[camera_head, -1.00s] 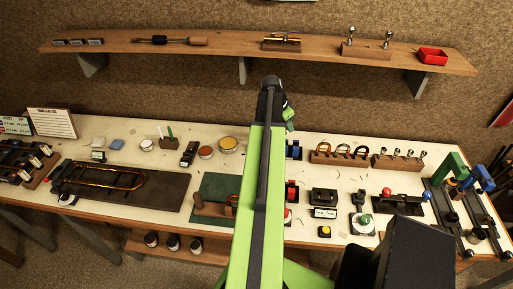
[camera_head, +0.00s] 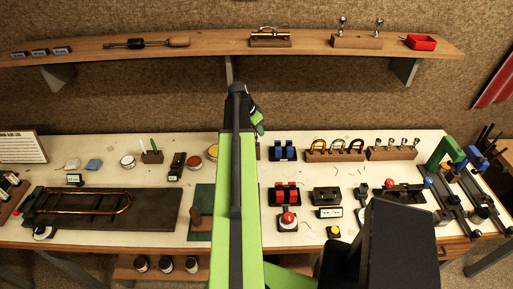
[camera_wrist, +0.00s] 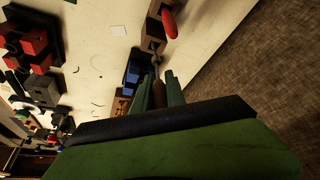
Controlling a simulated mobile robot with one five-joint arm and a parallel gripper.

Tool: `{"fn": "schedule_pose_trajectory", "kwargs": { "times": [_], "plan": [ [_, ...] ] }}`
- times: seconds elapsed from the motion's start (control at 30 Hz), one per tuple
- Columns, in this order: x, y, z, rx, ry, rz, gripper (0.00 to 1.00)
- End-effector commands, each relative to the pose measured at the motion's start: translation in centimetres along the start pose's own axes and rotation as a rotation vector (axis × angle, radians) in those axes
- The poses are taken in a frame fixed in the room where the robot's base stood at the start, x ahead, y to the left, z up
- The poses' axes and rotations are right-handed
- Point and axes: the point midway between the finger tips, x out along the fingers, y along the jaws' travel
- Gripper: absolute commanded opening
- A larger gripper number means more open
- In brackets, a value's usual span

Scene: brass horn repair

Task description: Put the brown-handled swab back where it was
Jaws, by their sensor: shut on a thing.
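My gripper (camera_wrist: 158,76) is shut on the brown-handled swab. In the wrist view the brown handle (camera_wrist: 158,95) sits between the two green fingers, and a thin dark rod reaches up past the fingertips. The rod's end appears close to a wooden block (camera_wrist: 151,38); I cannot tell whether they touch. A red handle (camera_wrist: 169,23) shows at this block's upper end. In the head view my gripper (camera_head: 257,124) is over the back of the bench, and the arm hides the swab and the block there.
The bench (camera_head: 320,172) carries a blue-topped fixture (camera_head: 283,150), wooden racks (camera_head: 335,154) and a red-topped button (camera_head: 288,218) right of my arm. A long brown-handled tool (camera_head: 150,43) lies on the wall shelf (camera_head: 210,45). The bench edge borders dark carpet in the wrist view.

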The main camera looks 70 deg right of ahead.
Motion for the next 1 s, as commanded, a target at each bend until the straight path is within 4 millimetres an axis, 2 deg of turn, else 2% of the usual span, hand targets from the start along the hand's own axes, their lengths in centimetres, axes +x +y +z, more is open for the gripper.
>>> {"fn": "schedule_pose_trajectory", "kwargs": {
  "times": [0.03, 0.17, 0.23, 0.43, 0.67, 0.83, 0.87, 1.0],
  "plan": [
    [1.3, 0.0, 0.5, 0.0, 0.0, 0.0, 0.0],
    [1.0, 0.0, 0.5, 0.0, 0.0, 0.0, 0.0],
    [1.6, 0.0, 0.7, -0.001, 0.0, 0.0, 0.0],
    [4.6, -0.1, 2.0, -0.001, 0.0, 0.0, 0.0],
    [4.2, -0.1, 1.9, -0.002, 0.0, -0.001, 0.0],
    [4.7, -0.1, 2.1, -0.002, 0.0, -0.001, 0.0],
    [4.6, -0.1, 2.0, -0.002, 0.0, -0.001, 0.2],
    [4.5, -0.1, 2.0, -0.002, 0.0, -0.001, 0.38]
  ]
}}
